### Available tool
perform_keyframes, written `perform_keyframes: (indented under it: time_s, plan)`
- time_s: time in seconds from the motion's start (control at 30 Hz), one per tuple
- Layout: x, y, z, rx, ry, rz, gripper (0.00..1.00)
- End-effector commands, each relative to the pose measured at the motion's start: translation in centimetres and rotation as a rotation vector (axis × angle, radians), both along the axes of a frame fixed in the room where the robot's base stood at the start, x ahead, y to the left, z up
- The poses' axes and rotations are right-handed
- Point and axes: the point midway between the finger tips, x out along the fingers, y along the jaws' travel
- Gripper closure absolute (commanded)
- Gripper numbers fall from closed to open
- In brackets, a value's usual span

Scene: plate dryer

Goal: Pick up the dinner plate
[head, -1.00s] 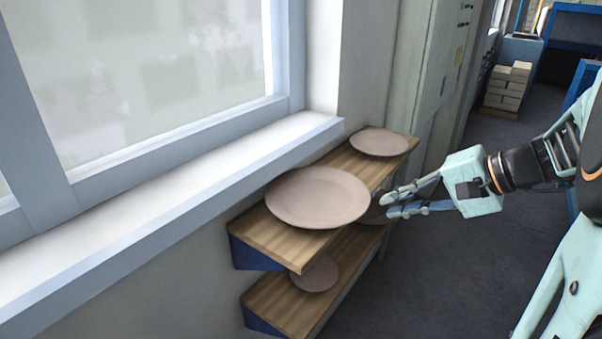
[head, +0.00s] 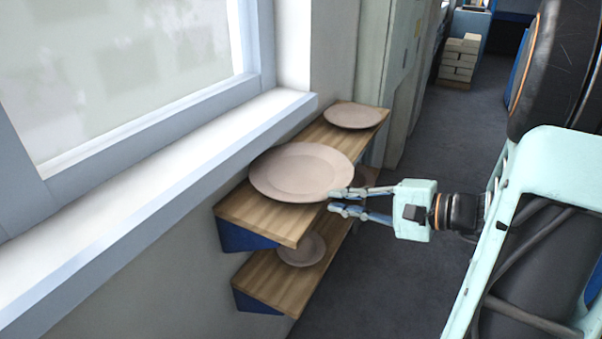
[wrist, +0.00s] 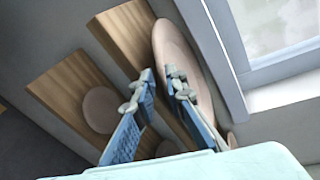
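The large pinkish-beige dinner plate (head: 300,170) lies flat on the upper wooden shelf (head: 262,222), slightly past its front edge. It shows edge-on and tilted in the wrist view (wrist: 178,42). My gripper (head: 334,201) is at the plate's right-hand rim, with its two fingers apart. In the wrist view my gripper (wrist: 160,76) has one finger overlapping the plate and the other in front of the shelf boards. The rim lies near the gap between them. I cannot tell whether either finger touches the plate. Nothing is held.
A smaller plate (head: 353,115) lies at the far end of the upper shelf. Another small plate (head: 302,249) lies on the lower shelf (head: 268,280). A window sill (head: 170,160) runs close along the left. Open floor (head: 395,260) lies to the right.

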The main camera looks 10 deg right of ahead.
Motion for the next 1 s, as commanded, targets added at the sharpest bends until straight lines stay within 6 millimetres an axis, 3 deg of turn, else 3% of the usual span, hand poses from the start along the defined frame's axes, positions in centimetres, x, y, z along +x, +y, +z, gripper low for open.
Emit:
perform_keyframes:
  time_s: [0.43,0.67,0.8,1.0]
  plan:
    - [3.5,3.6,-1.3,0.0,0.001,0.0,0.88]
    - [3.6,3.7,-1.5,-0.001,-0.001,-0.001,0.88]
    - [3.6,3.7,-1.5,-0.001,-0.001,-0.001,1.0]
    - [3.6,3.7,-1.4,-0.001,-0.001,-0.002,1.0]
